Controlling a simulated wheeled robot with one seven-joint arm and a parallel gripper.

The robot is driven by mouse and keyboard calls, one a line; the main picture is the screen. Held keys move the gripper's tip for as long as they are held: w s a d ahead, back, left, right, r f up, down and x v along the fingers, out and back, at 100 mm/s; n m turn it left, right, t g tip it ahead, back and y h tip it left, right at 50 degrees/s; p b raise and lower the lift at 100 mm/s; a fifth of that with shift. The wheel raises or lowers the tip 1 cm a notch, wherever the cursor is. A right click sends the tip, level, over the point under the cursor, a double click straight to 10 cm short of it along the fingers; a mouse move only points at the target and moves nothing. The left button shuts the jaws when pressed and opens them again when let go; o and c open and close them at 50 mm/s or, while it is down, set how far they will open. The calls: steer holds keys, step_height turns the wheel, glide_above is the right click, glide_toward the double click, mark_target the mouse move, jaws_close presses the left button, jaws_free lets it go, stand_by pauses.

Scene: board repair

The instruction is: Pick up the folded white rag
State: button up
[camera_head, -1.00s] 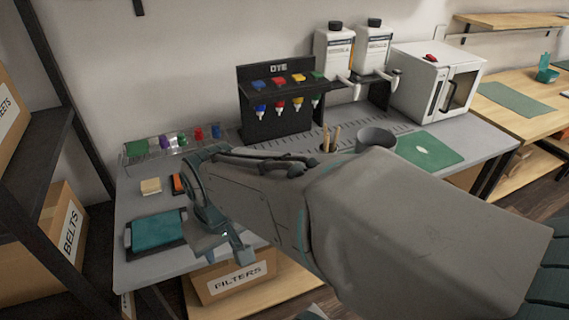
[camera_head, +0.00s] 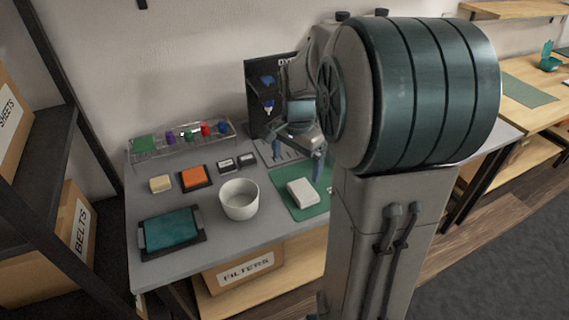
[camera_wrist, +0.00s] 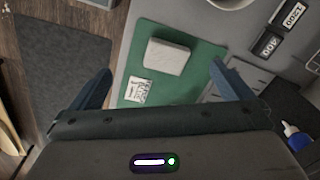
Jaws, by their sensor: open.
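The folded white rag (camera_head: 302,192) lies on a green mat (camera_head: 283,200) on the grey bench. It also shows in the wrist view (camera_wrist: 166,57) as a pale flat block near the mat's middle, with a small printed card (camera_wrist: 138,88) beside it. My gripper (camera_head: 297,162) is above and behind the rag in the head view, pointing down. In the wrist view the blue fingers of my gripper (camera_wrist: 165,80) are wide apart, with the rag in the gap between them and a little beyond the tips. The gripper is empty and not touching the rag.
A white bowl (camera_head: 239,199) stands left of the mat.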

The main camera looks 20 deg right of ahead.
steer(key=w+d+f+m, duration=0.1)
steer(key=w+d+m, duration=0.3)
steer(key=d, duration=0.1)
glide_above(303, 190)
steer(key=shift+g, duration=0.3)
steer(key=f, duration=0.9)
steer(key=shift+w+d, duration=0.15)
steer(key=shift+d, duration=0.1)
steer(key=shift+a+f, duration=0.15)
steer(key=shift+f, duration=2.5)
steer(key=c, duration=0.9)
